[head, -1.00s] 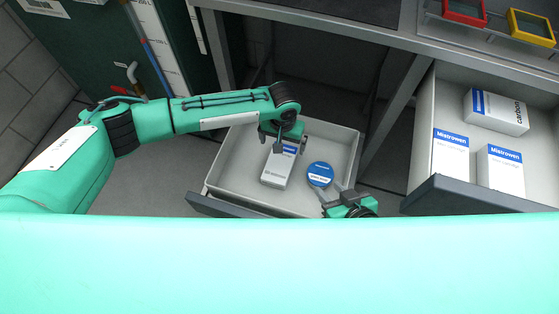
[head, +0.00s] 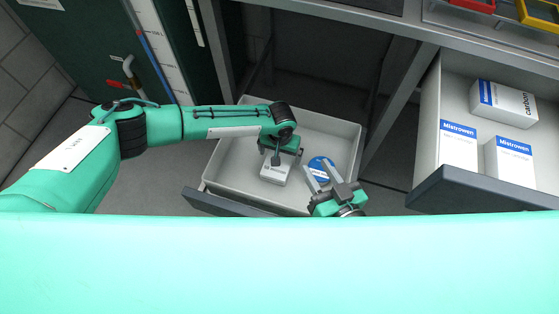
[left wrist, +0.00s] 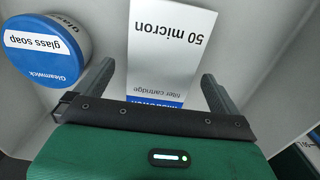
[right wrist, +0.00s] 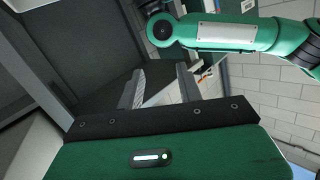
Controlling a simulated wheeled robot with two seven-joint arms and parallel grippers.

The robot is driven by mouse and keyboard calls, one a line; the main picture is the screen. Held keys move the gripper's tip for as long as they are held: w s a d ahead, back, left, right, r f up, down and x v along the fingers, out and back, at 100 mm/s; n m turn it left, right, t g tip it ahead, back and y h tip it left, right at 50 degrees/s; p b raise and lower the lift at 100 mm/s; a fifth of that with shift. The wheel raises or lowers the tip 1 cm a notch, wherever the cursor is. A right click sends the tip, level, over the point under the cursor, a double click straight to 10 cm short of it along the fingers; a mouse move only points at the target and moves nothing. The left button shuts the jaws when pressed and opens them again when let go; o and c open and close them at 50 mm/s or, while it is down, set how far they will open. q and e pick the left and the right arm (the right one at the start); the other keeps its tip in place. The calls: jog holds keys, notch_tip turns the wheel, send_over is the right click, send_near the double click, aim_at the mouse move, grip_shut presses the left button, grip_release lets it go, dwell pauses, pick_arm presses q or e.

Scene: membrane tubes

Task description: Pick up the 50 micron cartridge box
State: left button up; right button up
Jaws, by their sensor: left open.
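The 50 micron cartridge box (head: 276,174) is white with a blue band and lies in the open middle drawer, partly hidden by my left gripper in the head view. In the left wrist view the box (left wrist: 168,45) shows its "50 micron" print upside down. My left gripper (left wrist: 157,77) is open, with one finger on each side of the box near its blue end. I cannot tell whether the fingers touch it. My right gripper (head: 319,169) is open above the drawer's right front. In the right wrist view nothing is between its fingers (right wrist: 160,73).
A round blue-lidded glass soap tub (left wrist: 45,50) sits in the same drawer (head: 345,140), beside the box. The right drawer (head: 480,187) holds several Mistrowen boxes (head: 458,143). A table edge (head: 330,20) runs above the drawers.

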pick_arm(q)
notch_tip(320, 180, down, 3)
jog(key=shift+a+r+b, duration=0.1)
jog(key=shift+r+b, duration=0.05)
jog(key=shift+b, duration=0.25)
jog(key=shift+f, duration=0.2)
jog(key=c, duration=1.2)
pick_arm(e)
jog(key=r+t, duration=0.1)
jog(key=w+d+r+t, duration=0.1)
jog(key=r, duration=0.1)
jog(key=w+r+t, duration=0.1)
jog(key=r, duration=0.1)
jog(key=shift+w+d+r, duration=0.1)
jog(key=shift+w+d, duration=0.1)
